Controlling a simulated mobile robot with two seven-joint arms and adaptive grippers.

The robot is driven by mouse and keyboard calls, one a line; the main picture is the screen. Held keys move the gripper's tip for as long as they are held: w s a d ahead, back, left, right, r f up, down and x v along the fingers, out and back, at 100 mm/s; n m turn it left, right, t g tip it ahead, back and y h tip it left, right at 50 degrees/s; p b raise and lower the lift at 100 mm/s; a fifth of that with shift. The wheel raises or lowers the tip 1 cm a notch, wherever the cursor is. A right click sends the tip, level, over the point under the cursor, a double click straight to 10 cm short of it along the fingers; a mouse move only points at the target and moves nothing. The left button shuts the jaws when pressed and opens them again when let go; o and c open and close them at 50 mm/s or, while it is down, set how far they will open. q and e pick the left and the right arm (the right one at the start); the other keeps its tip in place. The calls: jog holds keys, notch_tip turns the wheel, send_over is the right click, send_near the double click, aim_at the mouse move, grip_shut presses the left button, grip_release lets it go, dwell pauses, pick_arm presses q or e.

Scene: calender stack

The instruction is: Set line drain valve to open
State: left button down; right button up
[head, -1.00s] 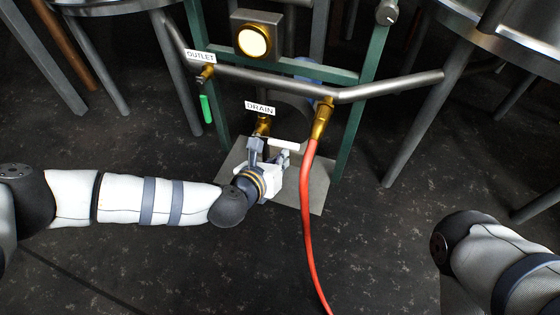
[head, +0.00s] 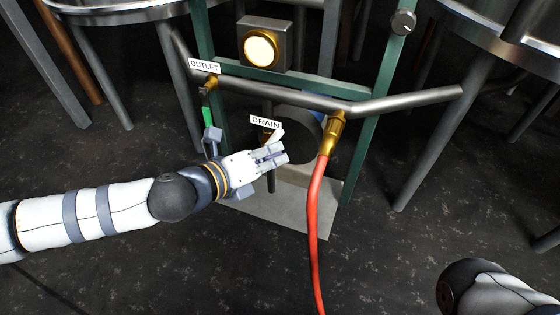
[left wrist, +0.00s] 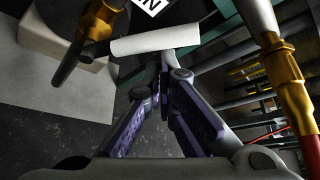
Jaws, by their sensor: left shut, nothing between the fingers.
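The drain valve is a brass fitting (head: 265,137) below the DRAIN label (head: 265,122), partly hidden by my left gripper. Its white lever (head: 278,133) slants up to the right in the head view. In the left wrist view the white lever (left wrist: 155,40) lies across the top, beside the brass body (left wrist: 98,22) and a dark spout. My left gripper (head: 279,152) is shut and empty, just below the lever. Its fingertips (left wrist: 165,82) come close under the lever; I cannot tell whether they touch it. My right gripper is not in view.
The outlet valve has a green lever (head: 208,117) hanging down, close to my left wrist. A red hose (head: 315,220) drops from a brass fitting (head: 332,135) on the right. A grey pipe (head: 290,97) and green frame posts (head: 372,110) stand behind.

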pick_arm(q)
jog(key=shift+w+a+r+p, duration=0.2)
jog(key=shift+a+r, duration=0.15)
jog(key=shift+a, duration=0.3)
jog(key=shift+w+a+r+p, duration=0.2)
jog(key=shift+a+r, duration=0.15)
jog(key=shift+a, duration=0.25)
